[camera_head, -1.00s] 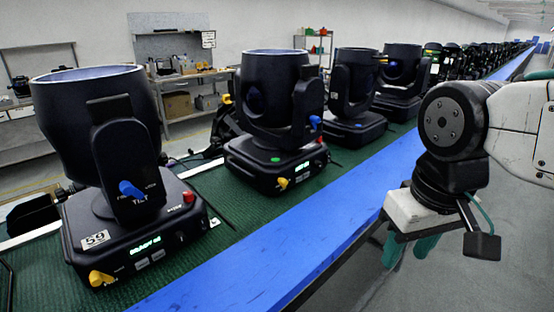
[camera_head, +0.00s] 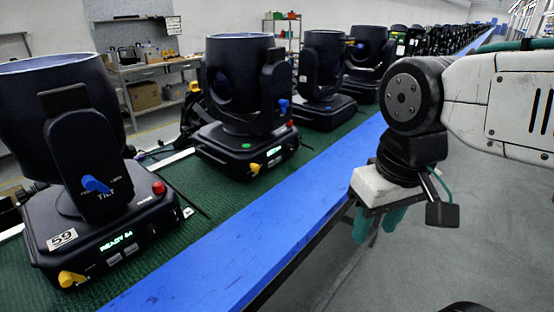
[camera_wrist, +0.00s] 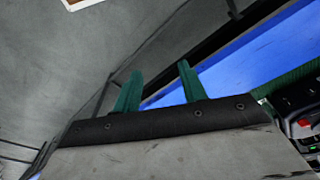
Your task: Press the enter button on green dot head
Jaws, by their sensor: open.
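The green dot head (camera_head: 240,90) is a black moving head, second from the front on the green belt. A green dot (camera_head: 247,146) is on its base, with a lit green display (camera_head: 274,152), a yellow knob (camera_head: 254,168) and a red part (camera_head: 290,123). The lettering on its front panel is too small to read, so I cannot tell which control is enter. My gripper (camera_head: 378,222) hangs to the right of the blue rail, pointing down, apart from the heads. In the wrist view its two green fingers (camera_wrist: 158,85) are spread and empty.
A nearer head (camera_head: 75,140), labelled 59, stands at the left with a green display. More heads line the belt behind. A blue rail (camera_head: 240,235) runs between the belt and my arm. Grey floor to the right is clear. Black equipment (camera_wrist: 300,115) edges into the wrist view.

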